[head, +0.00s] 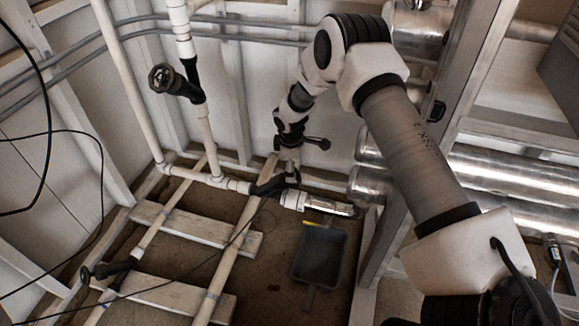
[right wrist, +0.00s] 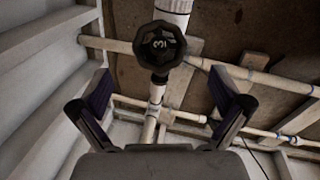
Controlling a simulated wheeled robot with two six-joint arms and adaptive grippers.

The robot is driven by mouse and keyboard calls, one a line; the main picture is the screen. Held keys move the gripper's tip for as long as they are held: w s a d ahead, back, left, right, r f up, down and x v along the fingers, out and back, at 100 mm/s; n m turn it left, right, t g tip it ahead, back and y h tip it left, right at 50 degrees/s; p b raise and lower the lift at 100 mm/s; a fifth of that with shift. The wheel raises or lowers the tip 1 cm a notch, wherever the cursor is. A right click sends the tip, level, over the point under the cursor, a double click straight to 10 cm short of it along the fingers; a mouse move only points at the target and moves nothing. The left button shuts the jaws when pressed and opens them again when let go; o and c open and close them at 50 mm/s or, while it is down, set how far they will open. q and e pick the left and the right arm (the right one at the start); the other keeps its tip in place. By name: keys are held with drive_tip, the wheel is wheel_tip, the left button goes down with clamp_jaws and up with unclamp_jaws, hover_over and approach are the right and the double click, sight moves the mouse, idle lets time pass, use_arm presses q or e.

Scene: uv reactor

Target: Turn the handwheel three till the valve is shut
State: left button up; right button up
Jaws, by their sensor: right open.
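Handwheel three (right wrist: 160,46) is a round black knob marked with a 3, on a black valve body in a white pipe. In the right wrist view it sits at the top centre, beyond my right gripper (right wrist: 163,92). The two fingers are spread wide to either side below it, and nothing is between them. In the head view my right arm reaches down to the pipes, with the gripper (head: 292,148) just above a black valve (head: 272,188). The arm and gripper partly hide that spot. How far shut the valve is cannot be told. My left gripper is not in view.
Another black handwheel (head: 160,78) is on the upright pipe at left, and one (head: 87,275) is at the lower left. Large silver pipes (head: 500,177) and a grey frame post (head: 425,150) stand at right. A dark dustpan (head: 319,254) lies on the floor.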

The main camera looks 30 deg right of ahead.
drive_tip(key=f, duration=0.2)
drive_tip(key=f+b, duration=0.1)
drive_tip(key=f, duration=0.2)
drive_tip(key=w+f+b, duration=0.1)
drive_tip(key=f, duration=0.1)
drive_tip(key=shift+d+f, duration=0.15)
drive_tip(key=shift+d, duration=0.25)
drive_tip(key=c, duration=1.1)
